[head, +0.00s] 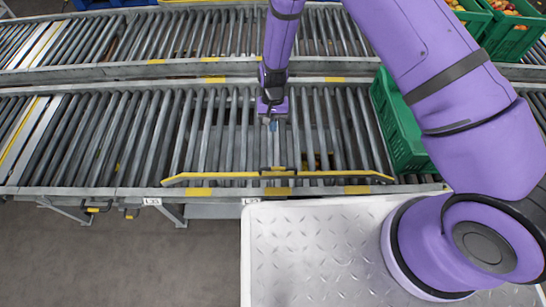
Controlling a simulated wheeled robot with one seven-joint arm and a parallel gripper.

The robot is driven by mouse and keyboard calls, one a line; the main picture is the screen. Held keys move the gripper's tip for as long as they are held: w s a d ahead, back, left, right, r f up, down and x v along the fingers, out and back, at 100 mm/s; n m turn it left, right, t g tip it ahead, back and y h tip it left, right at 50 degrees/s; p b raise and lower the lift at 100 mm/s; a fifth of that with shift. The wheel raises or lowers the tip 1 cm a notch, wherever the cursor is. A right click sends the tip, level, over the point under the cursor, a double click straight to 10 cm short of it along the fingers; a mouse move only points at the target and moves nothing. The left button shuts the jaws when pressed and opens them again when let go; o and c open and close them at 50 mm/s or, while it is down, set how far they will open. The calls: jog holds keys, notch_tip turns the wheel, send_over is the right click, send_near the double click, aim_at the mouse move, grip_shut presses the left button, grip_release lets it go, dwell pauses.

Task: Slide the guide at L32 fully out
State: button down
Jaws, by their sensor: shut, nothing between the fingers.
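The guide (225,178) is a long yellow bar with bent ends, lying across the rollers close to the near edge of the front conveyor. A narrow grey slide bar (270,152) runs from its middle back over the rollers, with a dark bracket where they meet. A small white label (250,201) on the near frame is below the guide; its text is too small to read surely. My gripper (271,122) is shut and empty, pointing down over the rollers at the far end of the slide bar. A small blue part shows at its tips; I cannot tell if they touch.
A green crate (402,135) stands on the conveyor to the right of the guide. A label reading L33 (152,201) is on the frame to the left. A second roller conveyor (180,38) runs behind. Filled green crates (512,32) stand at the back right.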

jog(key=s+f, duration=0.7)
jog(key=f, duration=0.3)
jog(key=shift+a+f, duration=0.15)
jog(key=shift+f, duration=0.2)
jog(key=shift+s, duration=2)
jog(key=shift+w, duration=0.1)
